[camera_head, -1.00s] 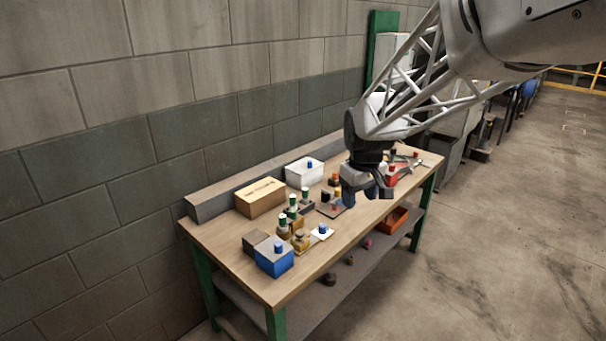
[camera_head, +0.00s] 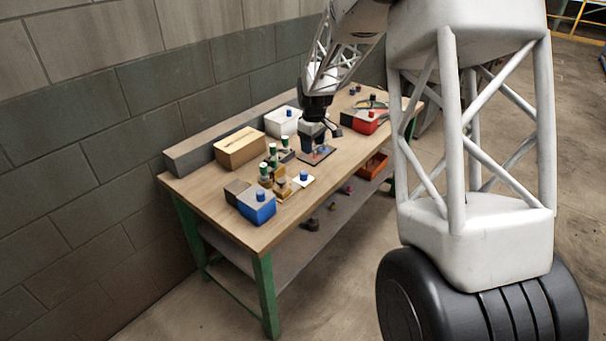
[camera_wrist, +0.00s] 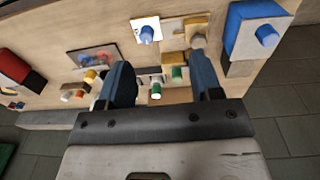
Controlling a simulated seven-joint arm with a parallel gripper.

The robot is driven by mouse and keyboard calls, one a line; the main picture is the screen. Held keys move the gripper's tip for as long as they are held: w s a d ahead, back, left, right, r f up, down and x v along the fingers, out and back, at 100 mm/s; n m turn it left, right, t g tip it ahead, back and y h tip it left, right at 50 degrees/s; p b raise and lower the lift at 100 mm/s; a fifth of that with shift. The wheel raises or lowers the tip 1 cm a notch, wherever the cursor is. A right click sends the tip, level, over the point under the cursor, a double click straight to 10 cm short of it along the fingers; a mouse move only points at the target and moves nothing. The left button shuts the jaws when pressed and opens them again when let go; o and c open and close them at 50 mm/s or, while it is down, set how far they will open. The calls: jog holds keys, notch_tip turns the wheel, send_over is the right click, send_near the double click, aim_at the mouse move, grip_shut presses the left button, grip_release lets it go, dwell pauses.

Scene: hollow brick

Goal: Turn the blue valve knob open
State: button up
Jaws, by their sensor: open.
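Several blue knobs show, and I cannot tell which is the valve knob. One blue knob (camera_head: 304,175) stands on a small white plate (camera_head: 309,181); in the wrist view this knob (camera_wrist: 146,34) is beyond the fingers, left of centre. Another blue knob (camera_head: 260,194) tops a blue box (camera_head: 257,209) at the bench's near end; it shows at upper right in the wrist view (camera_wrist: 267,34). A third blue knob (camera_head: 283,112) is on a white box at the back. My gripper (camera_head: 322,133) is open and empty above the bench; its fingers (camera_wrist: 160,68) frame green-topped fittings below.
Green-capped brass fittings (camera_head: 272,162) cluster beside the white plate. A cardboard box (camera_head: 240,148) and the white box (camera_head: 281,124) stand along the back ledge. A dark panel (camera_head: 317,156) and a red box (camera_head: 363,124) lie farther along.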

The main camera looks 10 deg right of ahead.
jog(key=n, duration=0.2)
send_over(303, 172)
notch_tip(303, 172, down, 12)
jog(key=shift+r, duration=0.1)
jog(key=shift+f, duration=3.95)
jog(key=c, duration=0.9)
